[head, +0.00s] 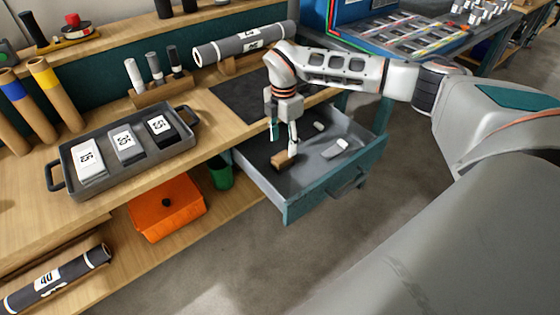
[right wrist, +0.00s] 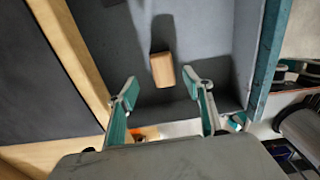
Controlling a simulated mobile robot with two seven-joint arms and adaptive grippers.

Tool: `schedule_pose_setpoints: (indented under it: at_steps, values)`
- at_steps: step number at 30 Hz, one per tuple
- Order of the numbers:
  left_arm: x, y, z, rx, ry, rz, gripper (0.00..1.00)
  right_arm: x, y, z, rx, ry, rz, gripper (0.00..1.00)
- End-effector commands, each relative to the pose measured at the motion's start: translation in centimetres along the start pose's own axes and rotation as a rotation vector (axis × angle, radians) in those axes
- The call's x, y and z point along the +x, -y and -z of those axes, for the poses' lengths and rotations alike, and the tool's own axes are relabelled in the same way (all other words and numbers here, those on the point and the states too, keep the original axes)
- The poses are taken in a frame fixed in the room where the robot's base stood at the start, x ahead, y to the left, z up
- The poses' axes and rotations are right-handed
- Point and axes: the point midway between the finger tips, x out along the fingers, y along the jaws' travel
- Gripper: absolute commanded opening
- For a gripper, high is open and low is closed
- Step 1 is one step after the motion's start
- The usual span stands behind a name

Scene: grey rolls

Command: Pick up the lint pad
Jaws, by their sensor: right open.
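A small tan block (head: 280,163), which I take to be the lint pad, lies on the floor of the open grey drawer (head: 258,178). In the right wrist view the block (right wrist: 162,69) lies ahead of the fingertips, roughly centred between them. My right gripper (head: 283,141) points down into the drawer, close to the block. In the right wrist view its two fingers (right wrist: 160,80) are spread apart with nothing held between them. Whether a fingertip touches the block cannot be told. My left gripper is not in view.
The drawer also holds a small white piece (head: 319,127) and a pale flat item (head: 335,148). The teal drawer front (head: 340,180) and side walls surround the gripper. A grey tray (head: 70,180) with numbered packs stands on the bench. An orange box (head: 165,222) sits below.

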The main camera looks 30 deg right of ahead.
Motion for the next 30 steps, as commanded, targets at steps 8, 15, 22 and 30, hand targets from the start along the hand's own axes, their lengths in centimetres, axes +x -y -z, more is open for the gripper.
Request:
schedule_pose_setpoints:
  at_steps: [8,15,22,30]
  values:
    - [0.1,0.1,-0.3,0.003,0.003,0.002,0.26,2.5,0.2,0.3,-0.005,-0.003,0.001,0.51]
    - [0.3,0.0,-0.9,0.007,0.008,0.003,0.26,6.0,0.5,0.6,-0.005,-0.004,0.003,0.51]
    - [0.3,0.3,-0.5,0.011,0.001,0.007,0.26,6.8,0.4,0.6,-0.005,-0.004,-0.002,0.51]
    - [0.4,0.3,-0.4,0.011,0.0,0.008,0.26,6.7,0.4,0.6,-0.006,-0.004,-0.001,0.09]
